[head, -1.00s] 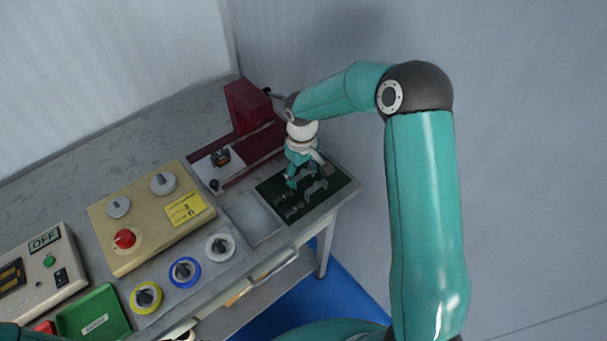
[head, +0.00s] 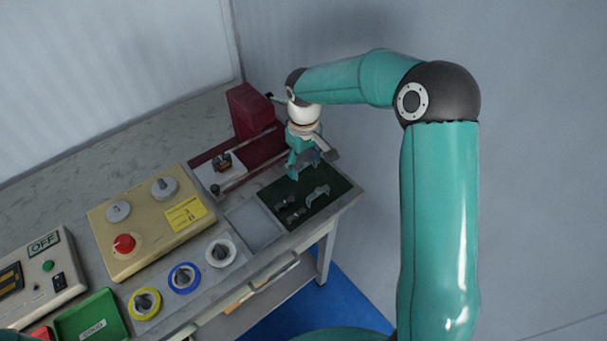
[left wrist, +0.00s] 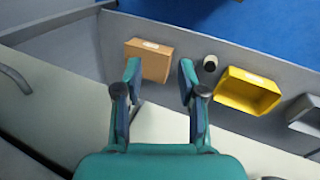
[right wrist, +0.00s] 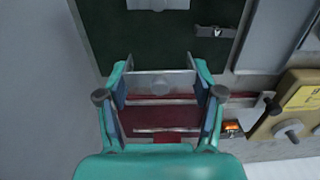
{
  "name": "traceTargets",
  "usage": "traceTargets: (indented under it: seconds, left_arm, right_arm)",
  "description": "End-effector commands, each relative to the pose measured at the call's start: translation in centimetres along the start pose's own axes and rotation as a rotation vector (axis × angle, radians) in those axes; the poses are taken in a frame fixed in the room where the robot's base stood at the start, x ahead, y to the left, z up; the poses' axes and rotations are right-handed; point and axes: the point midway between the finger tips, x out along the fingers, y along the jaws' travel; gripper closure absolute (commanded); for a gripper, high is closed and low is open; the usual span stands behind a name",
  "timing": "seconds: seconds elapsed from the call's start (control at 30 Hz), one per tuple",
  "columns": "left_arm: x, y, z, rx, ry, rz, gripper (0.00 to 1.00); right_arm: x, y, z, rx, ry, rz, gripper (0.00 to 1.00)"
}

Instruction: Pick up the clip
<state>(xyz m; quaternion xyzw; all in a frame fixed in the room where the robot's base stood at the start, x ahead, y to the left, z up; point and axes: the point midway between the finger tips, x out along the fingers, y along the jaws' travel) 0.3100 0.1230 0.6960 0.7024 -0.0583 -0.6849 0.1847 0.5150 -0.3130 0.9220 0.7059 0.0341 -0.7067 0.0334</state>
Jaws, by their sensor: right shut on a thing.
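My right gripper (head: 297,172) is shut on a grey clip (head: 308,160) and holds it above the dark green mat (head: 329,204) at the right end of the bench. In the right wrist view the clip (right wrist: 158,82) spans between the two fingertips. Other grey clips lie on the mat: one (head: 317,194) nearer the right side, and smaller ones (head: 295,214) toward the front. My left gripper (left wrist: 160,80) shows only in its own wrist view, with its fingers apart and nothing between them.
The red winder (head: 247,112) stands behind the mat. An empty grey tray (head: 254,226) adjoins the mat's left side. Below my left gripper are an orange box (left wrist: 149,60) and a yellow bin (left wrist: 248,91).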

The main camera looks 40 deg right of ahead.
Motion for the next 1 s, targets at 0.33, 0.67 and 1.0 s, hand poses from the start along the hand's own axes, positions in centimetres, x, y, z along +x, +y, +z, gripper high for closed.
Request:
traceTargets:
  seconds: [0.33,0.67,1.0]
  left_arm:
    - [0.5,-0.2,0.0,0.0,0.0,0.0,0.6]
    - [0.4,-0.2,0.0,0.0,0.0,0.0,0.6]
    - [0.4,-0.1,0.0,0.0,0.0,0.0,0.6]
  right_arm:
    - [-7.8,0.0,-0.1,0.0,0.005,0.002,0.46]
    - [-12.6,0.0,-0.1,-0.001,0.002,0.001,0.46]
    - [-13.7,0.0,0.0,0.0,0.0,0.001,0.46]
